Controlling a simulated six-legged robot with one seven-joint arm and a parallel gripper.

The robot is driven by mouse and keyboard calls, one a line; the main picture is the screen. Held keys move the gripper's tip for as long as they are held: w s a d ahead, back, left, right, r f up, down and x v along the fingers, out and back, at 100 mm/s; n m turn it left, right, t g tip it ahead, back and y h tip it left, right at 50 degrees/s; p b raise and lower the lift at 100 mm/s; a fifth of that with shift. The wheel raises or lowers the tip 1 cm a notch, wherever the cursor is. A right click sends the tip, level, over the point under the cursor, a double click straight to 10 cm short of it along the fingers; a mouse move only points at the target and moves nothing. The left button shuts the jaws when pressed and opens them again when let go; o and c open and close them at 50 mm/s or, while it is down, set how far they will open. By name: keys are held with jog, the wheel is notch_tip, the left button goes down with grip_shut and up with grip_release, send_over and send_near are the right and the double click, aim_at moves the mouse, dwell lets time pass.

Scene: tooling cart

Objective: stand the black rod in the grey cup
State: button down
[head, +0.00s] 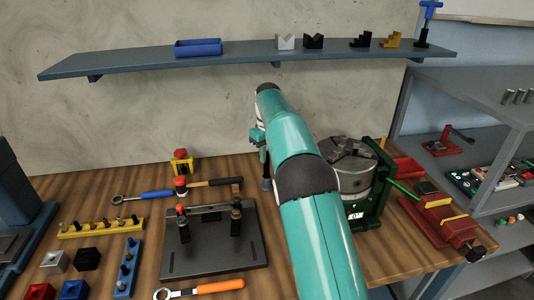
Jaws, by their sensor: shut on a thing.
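My teal arm reaches up from the bottom and bends down over the middle of the bench in the head view. My gripper (262,150) points down beyond the arm and is mostly hidden behind it. It is shut on the black rod, of which I can make out little. A small dark grey upright shape (266,184) stands just below the gripper on the bench and may be the grey cup. The arm covers part of it. I cannot tell whether the rod touches it or is inside it.
A green-framed chuck (348,165) stands close right of the arm, with a red vise (440,215) beyond. A black fixture plate (212,250), a hammer (215,183) and wrenches lie left. A blue-grey shelf (240,58) spans the wall above.

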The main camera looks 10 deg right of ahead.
jog(key=shift+f, duration=1.6)
dwell(1.6)
jog(key=c, duration=1.2)
grip_release()
jog(key=shift+o, duration=0.4)
jog(key=o, duration=0.3)
jog(key=shift+r, duration=3)
